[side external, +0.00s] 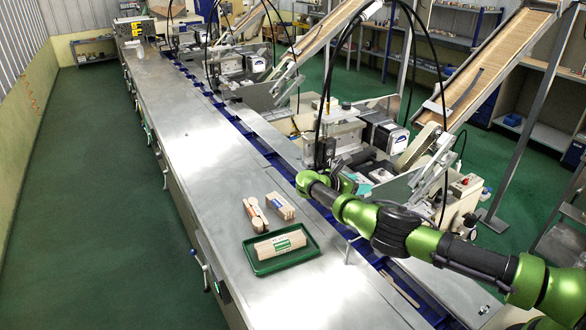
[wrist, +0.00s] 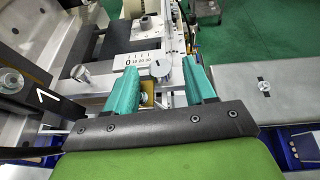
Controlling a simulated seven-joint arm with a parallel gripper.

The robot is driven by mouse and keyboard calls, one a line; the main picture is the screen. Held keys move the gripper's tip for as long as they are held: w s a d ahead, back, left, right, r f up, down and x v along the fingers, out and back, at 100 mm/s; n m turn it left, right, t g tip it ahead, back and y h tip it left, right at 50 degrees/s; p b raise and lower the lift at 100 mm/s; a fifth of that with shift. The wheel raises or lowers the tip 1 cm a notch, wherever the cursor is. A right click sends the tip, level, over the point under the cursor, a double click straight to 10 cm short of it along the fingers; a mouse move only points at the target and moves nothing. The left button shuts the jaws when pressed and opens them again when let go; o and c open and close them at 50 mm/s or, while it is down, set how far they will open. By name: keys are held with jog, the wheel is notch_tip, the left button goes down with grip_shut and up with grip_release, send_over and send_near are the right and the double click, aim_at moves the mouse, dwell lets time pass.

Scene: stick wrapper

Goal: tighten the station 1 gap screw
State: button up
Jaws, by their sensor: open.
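In the wrist view, my gripper (wrist: 161,68) is open, its two teal fingers apart with nothing gripped. A round grey knob (wrist: 159,68) with a dark pointer line shows between the fingertips, beside a white scale plate (wrist: 138,62) with numbers starting at 0. A small screw head in a brass-coloured block (wrist: 146,98) shows lower between the fingers. Which of these is the gap screw I cannot tell.
On the steel bench (side external: 185,130), a green tray (side external: 290,258) holds a wrapped stick bundle (side external: 280,243). Loose sticks (side external: 255,212) and another bundle (side external: 281,206) lie behind it. A blue channel (side external: 270,135) runs along the bench. A sloping chute (side external: 490,65) rises beside the station.

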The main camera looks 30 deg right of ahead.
jog(key=v, duration=1.2)
jog(key=shift+f, duration=0.1)
jog(key=s+d+r+m+y, duration=0.2)
jog(key=d+r+m+y, duration=0.3)
jog(key=m, duration=0.6)
jog(key=s+d+r+m+y, duration=0.1)
jog(key=s+r+m+y, duration=0.15)
jog(key=r+m, duration=0.7)
jog(key=w+d+f+m, duration=0.1)
jog(key=d+f+m, duration=0.1)
jog(key=f, duration=0.4)
jog(key=w+d+f+m+t+y, duration=0.1)
jog(key=w+d+f+m, duration=0.1)
jog(key=f+m, duration=0.2)
jog(key=w+d+f+m+y, duration=0.1)
jog(key=d+f+m, duration=0.1)
jog(key=f, duration=0.5)
jog(key=shift+w+d+f+m+t, duration=0.3)
jog(key=shift+w+f+m, duration=0.1)
jog(key=shift+m, duration=0.35)
